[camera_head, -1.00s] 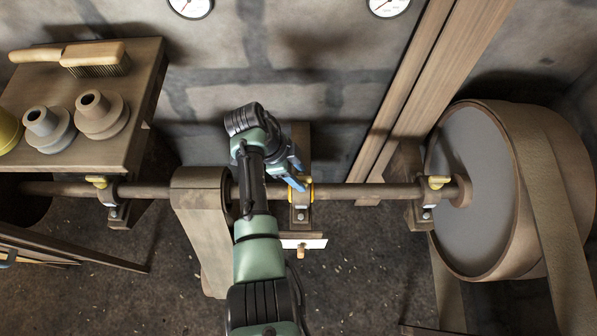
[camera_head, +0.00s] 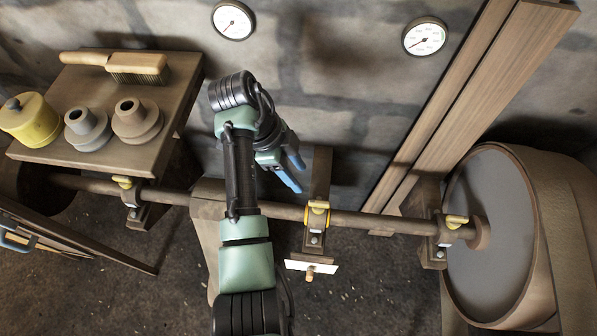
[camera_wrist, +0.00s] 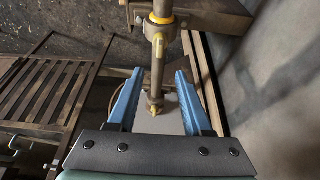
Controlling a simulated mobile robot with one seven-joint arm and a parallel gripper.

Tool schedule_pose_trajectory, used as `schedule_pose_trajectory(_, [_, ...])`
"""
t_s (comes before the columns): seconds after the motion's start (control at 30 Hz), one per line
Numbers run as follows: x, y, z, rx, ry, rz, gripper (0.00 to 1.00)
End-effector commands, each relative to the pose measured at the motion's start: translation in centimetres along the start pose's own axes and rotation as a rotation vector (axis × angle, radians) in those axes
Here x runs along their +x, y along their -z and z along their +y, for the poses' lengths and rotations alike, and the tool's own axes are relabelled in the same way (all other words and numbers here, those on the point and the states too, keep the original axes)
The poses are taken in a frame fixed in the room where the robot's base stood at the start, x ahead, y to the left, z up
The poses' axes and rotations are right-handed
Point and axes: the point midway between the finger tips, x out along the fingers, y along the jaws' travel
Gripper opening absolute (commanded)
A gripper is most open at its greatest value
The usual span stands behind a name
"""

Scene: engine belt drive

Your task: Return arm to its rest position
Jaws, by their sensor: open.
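My gripper (camera_head: 293,173) has two blue fingers. In the head view it hangs above and behind the horizontal shaft (camera_head: 262,209), left of the middle bearing with a yellow ring (camera_head: 317,215). In the wrist view my gripper (camera_wrist: 154,82) has its fingers apart with nothing held between them. The shaft (camera_wrist: 158,70) and a yellow-topped bearing show beyond and between the fingers. My arm's green and black links cover part of the shaft and the belt near it.
A large drum (camera_head: 500,235) is at right. Wooden posts (camera_head: 455,110) and a wall with two gauges stand behind. A slatted wooden frame (camera_wrist: 45,90) shows in the wrist view.

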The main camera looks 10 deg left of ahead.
Motion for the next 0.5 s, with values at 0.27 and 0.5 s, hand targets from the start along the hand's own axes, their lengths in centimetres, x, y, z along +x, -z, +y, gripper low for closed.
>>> schedule_pose_trajectory(0.27, [0.0,0.0,0.0,0.000,0.000,0.000,0.50])
schedule_pose_trajectory(0.5, [-1.6,0.7,-1.8,-0.037,0.085,-0.031,0.50])
